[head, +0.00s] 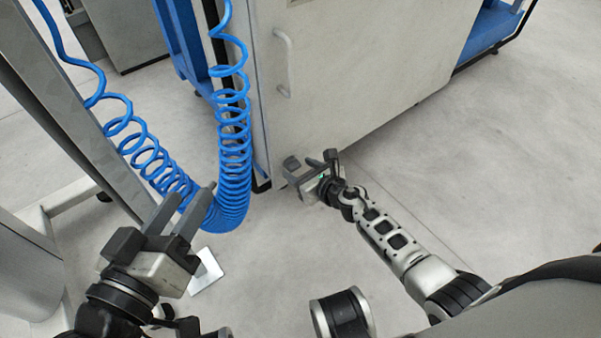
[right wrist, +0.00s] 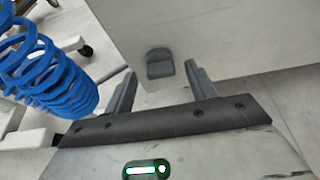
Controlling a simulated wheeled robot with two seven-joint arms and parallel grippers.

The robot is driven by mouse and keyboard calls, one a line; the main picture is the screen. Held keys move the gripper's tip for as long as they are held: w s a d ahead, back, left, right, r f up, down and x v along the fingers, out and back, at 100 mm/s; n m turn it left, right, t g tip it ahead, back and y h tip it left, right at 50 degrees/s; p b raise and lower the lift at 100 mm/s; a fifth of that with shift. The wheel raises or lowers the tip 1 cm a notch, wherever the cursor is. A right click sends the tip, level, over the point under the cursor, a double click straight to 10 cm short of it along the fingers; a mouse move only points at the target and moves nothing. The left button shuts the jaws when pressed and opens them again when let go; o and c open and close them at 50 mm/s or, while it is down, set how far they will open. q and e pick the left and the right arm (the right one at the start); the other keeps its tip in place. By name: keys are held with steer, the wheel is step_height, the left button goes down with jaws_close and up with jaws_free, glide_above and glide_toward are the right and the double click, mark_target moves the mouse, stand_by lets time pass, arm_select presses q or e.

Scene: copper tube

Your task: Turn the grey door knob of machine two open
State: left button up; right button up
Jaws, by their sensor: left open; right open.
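The grey door knob (right wrist: 160,63) is a small dark block low on the white machine door, near its lower left corner. In the head view the knob (head: 291,164) shows small, close beside my right gripper. My right gripper (head: 322,160) is open in front of the door. In the right wrist view its two fingers (right wrist: 162,88) stand apart, with the knob beyond and between them in the picture. I see no contact, and the exact gap cannot be told. My left gripper (head: 183,205) is open and empty at the lower left, away from the door.
The white cabinet door (head: 350,60) has a light vertical handle (head: 285,62). A blue coiled hose (head: 233,150) hangs left of the door, between my left gripper and the machine. A grey slanted post (head: 70,110) stands at the left. The floor (head: 500,170) at the right is clear.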

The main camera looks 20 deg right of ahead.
steer(key=shift+w+a, duration=0.1)
steer(key=shift+w, duration=0.15)
steer(key=c, duration=1)
